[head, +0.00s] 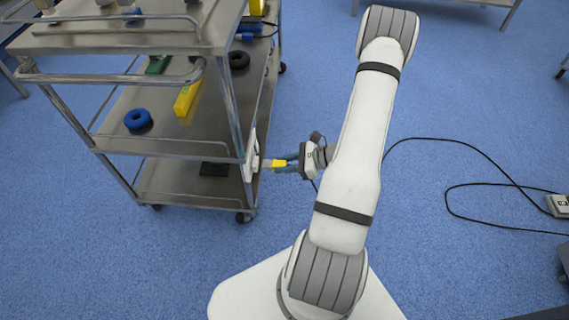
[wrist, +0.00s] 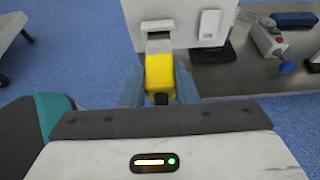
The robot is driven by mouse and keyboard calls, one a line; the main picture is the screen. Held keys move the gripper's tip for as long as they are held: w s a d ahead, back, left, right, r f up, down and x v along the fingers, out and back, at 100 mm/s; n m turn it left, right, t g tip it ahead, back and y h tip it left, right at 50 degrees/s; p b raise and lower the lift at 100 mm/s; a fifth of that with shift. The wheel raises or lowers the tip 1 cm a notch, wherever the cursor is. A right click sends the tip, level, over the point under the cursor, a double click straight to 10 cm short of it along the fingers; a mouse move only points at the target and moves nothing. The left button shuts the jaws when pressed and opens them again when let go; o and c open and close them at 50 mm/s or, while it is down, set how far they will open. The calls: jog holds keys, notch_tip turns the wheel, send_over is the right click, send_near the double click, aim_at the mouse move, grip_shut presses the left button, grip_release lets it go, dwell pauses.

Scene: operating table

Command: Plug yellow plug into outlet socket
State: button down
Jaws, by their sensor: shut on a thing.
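The yellow plug (head: 279,164) is held between the two blue-grey fingers of my gripper (head: 287,163). In the wrist view the plug (wrist: 160,72) sits upright in the picture between the fingertips (wrist: 159,88), with a dark cord end at its near side. The white outlet panel (head: 250,158) is on the cart's side, directly left of the plug; it also shows in the wrist view (wrist: 181,28). A pale grey piece (wrist: 157,29) lies between the plug's yellow body and the panel. I cannot tell whether the prongs are inside the socket; the contact is hidden.
The steel cart (head: 120,43) stands at left, with a blue ring (head: 138,119), a yellow box (head: 187,98) and a black ring (head: 239,59) on its middle shelf. A black cable (head: 470,148) lies on the blue floor at right. The floor in front is clear.

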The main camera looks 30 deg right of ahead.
jog(key=shift+w+a, duration=0.4)
jog(key=shift+a, duration=0.25)
jog(key=shift+w+a, duration=0.4)
jog(key=shift+a, duration=0.2)
jog(key=c, duration=1.1)
grip_release()
jog(key=shift+o, duration=0.2)
jog(key=p+v, duration=0.2)
jog(key=v, duration=0.5)
jog(key=shift+s+d, duration=0.2)
jog(key=shift+d, duration=0.15)
jog(key=shift+r, duration=0.1)
jog(key=s+a+r+n+g+h+p, duration=0.1)
jog(key=s+a+r+n+h+p, duration=0.2)
jog(key=r, duration=1.6)
jog(key=s+a+r+n+g+h+p, duration=0.2)
jog(key=a+r+n+p, duration=0.5)
jog(key=r+n+p, duration=0.6)
jog(key=s+a+r+n+g+h+p, duration=0.2)
jog(key=s+a+r+n+h+p, duration=0.3)
jog(key=r, duration=1.9)
jog(key=a+n+h+p, duration=0.1)
jog(key=n+p, duration=0.2)
jog(key=p, duration=0.4)
jog(key=shift+r+n, duration=0.3)
jog(key=shift+n, duration=0.1)
